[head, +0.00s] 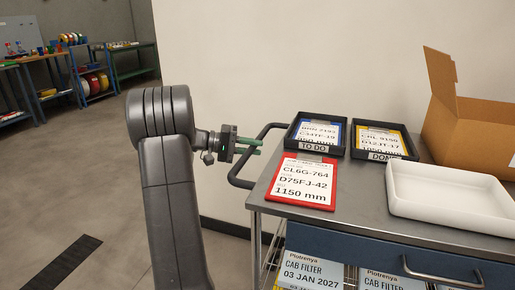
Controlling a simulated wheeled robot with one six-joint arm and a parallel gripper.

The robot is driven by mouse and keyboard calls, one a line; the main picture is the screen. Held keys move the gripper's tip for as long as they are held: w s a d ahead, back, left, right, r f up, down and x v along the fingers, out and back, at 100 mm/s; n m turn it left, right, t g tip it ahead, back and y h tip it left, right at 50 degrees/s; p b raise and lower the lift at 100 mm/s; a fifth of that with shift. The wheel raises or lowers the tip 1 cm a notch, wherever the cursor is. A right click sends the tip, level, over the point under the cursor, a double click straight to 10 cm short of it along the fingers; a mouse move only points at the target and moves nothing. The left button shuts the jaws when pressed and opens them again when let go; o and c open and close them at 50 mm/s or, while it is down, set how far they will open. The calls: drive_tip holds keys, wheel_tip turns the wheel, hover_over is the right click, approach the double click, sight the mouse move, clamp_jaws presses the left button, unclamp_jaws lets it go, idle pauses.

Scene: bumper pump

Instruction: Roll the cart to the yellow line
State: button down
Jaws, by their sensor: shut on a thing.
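The cart (352,187) has a grey metal top and a blue drawer front, and stands at the right in the head view. Its dark push handle (236,175) sticks out from its left end. My gripper (250,146), with green fingers, is shut on the handle near its far part. The fingertips are small here, and the exact contact is partly hidden. The yellow line is not in view.
On the cart are a TO DO tray (312,147), a DONE tray (391,155), a red-framed card (278,199), a white bin (445,209) and a cardboard box (474,140). Open floor with a black strip (60,262) lies left. Workbenches (66,75) stand far left.

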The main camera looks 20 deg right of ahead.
idle(0.3)
drive_tip(key=c, duration=1.3)
unclamp_jaws()
drive_tip(key=shift+w+a, duration=0.15)
drive_tip(key=shift+a, duration=0.05)
drive_tip(key=p+v, duration=0.2)
drive_tip(key=v, duration=1.1)
drive_tip(key=shift+w+a+r, duration=0.15)
drive_tip(key=shift+a, duration=0.2)
drive_tip(key=shift+d, duration=0.1)
drive_tip(key=b+x, duration=0.2)
drive_tip(key=x, duration=1.2)
